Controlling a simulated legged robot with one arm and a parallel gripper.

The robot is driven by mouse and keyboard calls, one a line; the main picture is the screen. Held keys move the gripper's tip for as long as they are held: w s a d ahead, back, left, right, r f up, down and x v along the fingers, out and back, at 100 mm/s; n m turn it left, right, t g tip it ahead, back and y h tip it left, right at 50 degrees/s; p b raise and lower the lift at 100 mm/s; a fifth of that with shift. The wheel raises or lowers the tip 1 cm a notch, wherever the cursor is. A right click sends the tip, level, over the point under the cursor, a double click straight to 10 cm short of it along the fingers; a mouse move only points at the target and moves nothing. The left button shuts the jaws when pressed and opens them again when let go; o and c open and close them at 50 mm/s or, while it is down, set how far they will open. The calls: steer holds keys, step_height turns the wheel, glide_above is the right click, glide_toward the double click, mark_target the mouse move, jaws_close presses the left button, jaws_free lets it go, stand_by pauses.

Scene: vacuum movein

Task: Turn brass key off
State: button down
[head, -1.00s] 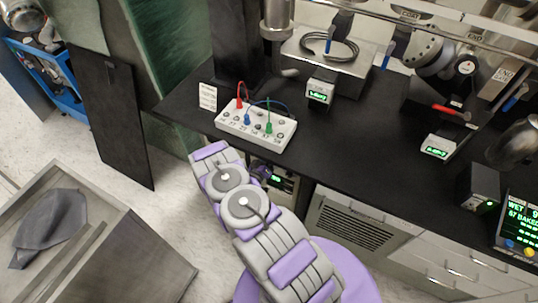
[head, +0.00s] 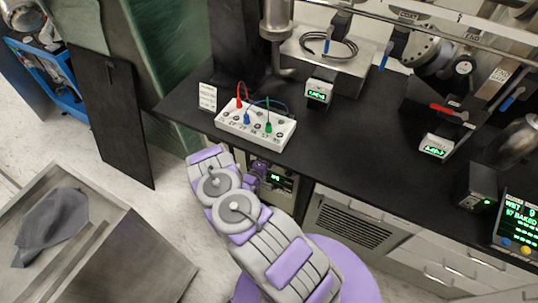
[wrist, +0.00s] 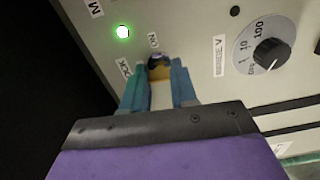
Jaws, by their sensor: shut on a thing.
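The brass key (wrist: 161,74) sits in its switch on a pale instrument panel (wrist: 192,32) in the wrist view. My gripper (wrist: 159,82) is shut on the key, with one teal finger on each side of it. Labels stand around the switch; one reads ON, just above the key. A green light (wrist: 122,31) is lit to the upper left of the key. In the head view the panel's unit (head: 276,180) shows under the bench, partly hidden by my arm, and the key is hidden there.
A black dial (wrist: 271,52) marked 10 and 100 is right of the key. In the head view, the black bench (head: 360,134) overhangs the unit. A white box with coloured plugs (head: 256,124) stands on the bench's near edge. A steel crate (head: 125,262) stands at lower left.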

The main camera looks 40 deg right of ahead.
steer(key=shift+w+a+f+n, duration=0.1)
steer(key=shift+w+a+n, duration=0.1)
steer(key=shift+n, duration=0.4)
steer(key=c, duration=1.1)
jaws_free()
steer(key=shift+o, duration=1.1)
steer(key=shift+d, duration=0.1)
steer(key=shift+s, duration=0.1)
steer(key=p+v, duration=0.1)
steer(key=v, duration=1.6)
steer(key=shift+a+p, duration=0.25)
steer(key=shift+p, duration=0.05)
steer(key=shift+f, duration=0.1)
